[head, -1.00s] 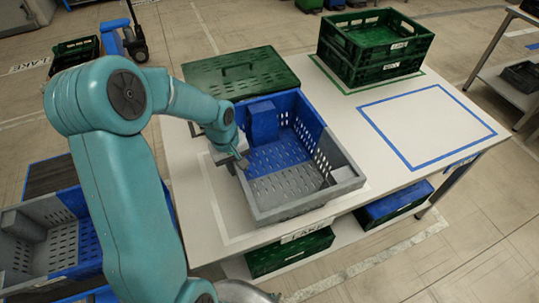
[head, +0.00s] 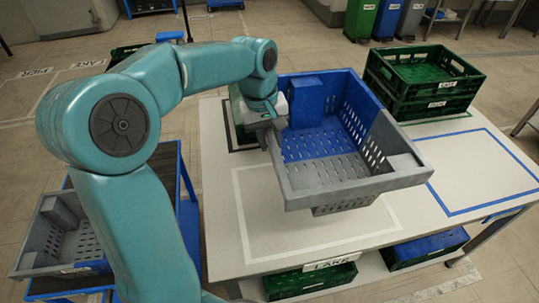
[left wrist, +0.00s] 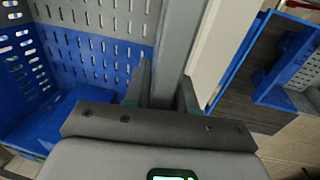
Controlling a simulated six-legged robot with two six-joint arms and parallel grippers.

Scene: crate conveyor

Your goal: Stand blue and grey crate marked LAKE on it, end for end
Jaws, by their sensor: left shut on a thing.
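A blue and grey crate (head: 350,186) is held in the air above the white-outlined rectangle (head: 262,255) on the table. Its blue part is toward the back and its grey part toward the front right. A pale label on it is too small to read. My left gripper (head: 272,122) is shut on the rim of its left wall; the left wrist view shows the fingers (left wrist: 163,88) on either side of the grey wall. A LAKE label (head: 329,263) is on the table's front edge below the outline. My right gripper is not in view.
Two stacked green crates (head: 421,113) stand at the table's back right. The blue-outlined rectangle (head: 478,165) beside them is empty. A green crate (head: 240,115) is partly hidden behind my left arm. Another blue and grey crate (head: 45,258) is on a low stand at the left. Crates sit under the table.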

